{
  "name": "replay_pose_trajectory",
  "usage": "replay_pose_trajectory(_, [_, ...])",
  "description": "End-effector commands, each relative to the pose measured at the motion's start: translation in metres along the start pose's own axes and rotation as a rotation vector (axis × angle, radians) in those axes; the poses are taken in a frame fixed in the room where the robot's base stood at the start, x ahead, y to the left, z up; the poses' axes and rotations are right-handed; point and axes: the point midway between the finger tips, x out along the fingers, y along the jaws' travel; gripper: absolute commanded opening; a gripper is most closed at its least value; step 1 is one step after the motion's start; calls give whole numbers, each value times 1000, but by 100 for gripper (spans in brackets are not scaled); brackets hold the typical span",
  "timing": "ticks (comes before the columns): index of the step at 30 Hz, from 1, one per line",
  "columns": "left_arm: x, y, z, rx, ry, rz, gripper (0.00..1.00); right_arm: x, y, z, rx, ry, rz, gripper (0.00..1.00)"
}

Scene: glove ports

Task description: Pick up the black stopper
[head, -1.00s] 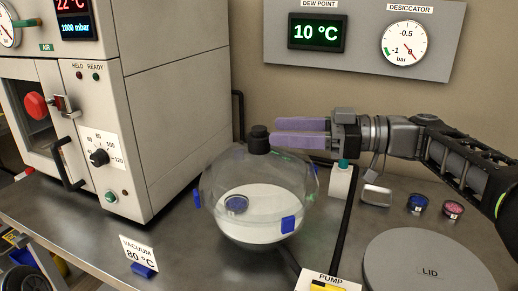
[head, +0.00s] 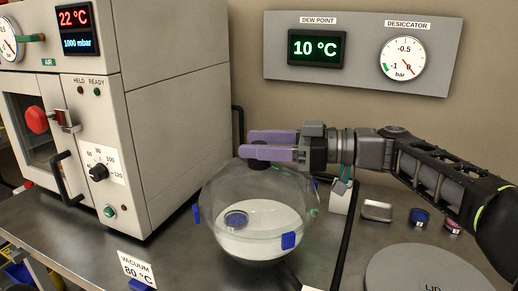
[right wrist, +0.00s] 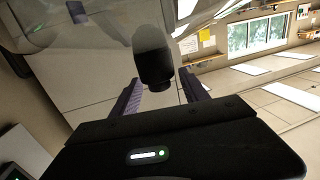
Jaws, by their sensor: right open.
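The black stopper (head: 258,163) sits at the top of the clear glass dome (head: 222,185). In the head view my purple fingers cover most of it. My right gripper (head: 246,145) reaches in from the right, level, with its jaws open around the stopper. In the right wrist view the stopper (right wrist: 154,58) stands between the two spread fingers of the right gripper (right wrist: 160,82), with a gap visible on each side. Whether a finger touches it cannot be told. My left gripper is out of view.
A large oven cabinet (head: 178,110) stands left of the dome. A white bottle (head: 340,198), a metal tin (head: 377,210) and two small dishes sit to the right. A grey round lid (head: 425,270) lies in front right. A gauge panel (head: 360,65) hangs behind.

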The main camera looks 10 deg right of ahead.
Motion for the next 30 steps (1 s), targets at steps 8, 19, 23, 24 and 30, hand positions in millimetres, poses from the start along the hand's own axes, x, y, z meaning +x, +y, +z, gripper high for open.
replay_pose_trajectory(8, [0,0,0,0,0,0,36,0,0,0,0,0,0,53])
replay_pose_trajectory(19, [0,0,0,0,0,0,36,0,0,0,0,0,0,42])
replay_pose_trajectory(23, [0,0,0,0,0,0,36,0,0,0,0,0,0,32])
replay_pose_trajectory(24, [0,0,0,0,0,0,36,0,0,0,0,0,0,28])
replay_pose_trajectory(30, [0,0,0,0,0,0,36,0,0,0,0,-1,0,12])
